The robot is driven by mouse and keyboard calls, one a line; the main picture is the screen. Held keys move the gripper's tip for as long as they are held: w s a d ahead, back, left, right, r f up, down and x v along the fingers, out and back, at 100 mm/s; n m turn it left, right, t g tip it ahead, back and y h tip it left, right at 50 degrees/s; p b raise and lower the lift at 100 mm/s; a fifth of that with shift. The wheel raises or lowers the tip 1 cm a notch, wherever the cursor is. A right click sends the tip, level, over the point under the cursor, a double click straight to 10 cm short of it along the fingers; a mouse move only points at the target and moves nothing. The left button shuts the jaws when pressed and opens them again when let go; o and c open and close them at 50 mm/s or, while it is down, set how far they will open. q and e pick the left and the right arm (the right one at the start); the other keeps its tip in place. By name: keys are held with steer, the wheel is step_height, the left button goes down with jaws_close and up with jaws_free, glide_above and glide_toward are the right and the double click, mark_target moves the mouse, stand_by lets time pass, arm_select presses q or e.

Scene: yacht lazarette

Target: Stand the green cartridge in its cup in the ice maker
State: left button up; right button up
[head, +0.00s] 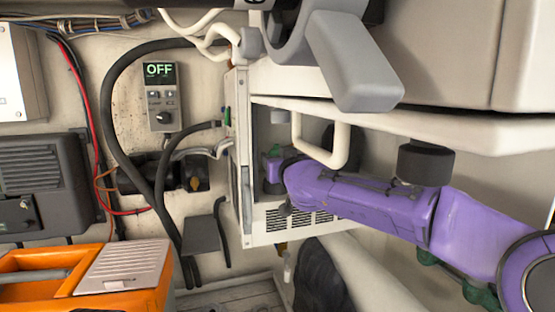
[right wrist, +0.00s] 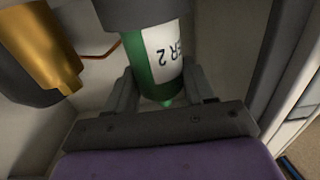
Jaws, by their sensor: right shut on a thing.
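The green cartridge (right wrist: 138,55), with a white label and a small pointed tip, is between the two fingers of my right gripper (right wrist: 163,95), which is shut on it. A dark grey round part (right wrist: 145,12) adjoins its far end; I cannot tell whether this is its cap or the cup. In the head view my purple right arm reaches from the right into the open white ice maker (head: 238,160). My right gripper (head: 273,176) is inside, with a bit of green (head: 274,152) showing there. My left gripper is not in view.
A gold cylinder (right wrist: 45,50) stands close beside the cartridge in the right wrist view. A white handle loop (head: 322,160) and a dark round knob (head: 426,165) are near my arm. An orange case (head: 80,285) is at lower left. A wall controller (head: 162,97) reads OFF.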

steer(key=o, duration=1.1)
steer(key=shift+s, duration=0.1)
steer(key=shift+s+d+f+b, duration=0.1)
steer(key=shift+s+b, duration=0.2)
steer(key=shift+b, duration=0.1)
steer(key=b+v, duration=0.4)
steer(key=v, duration=0.5)
steer(key=shift+s+d, duration=0.15)
steer(key=shift+s, duration=0.2)
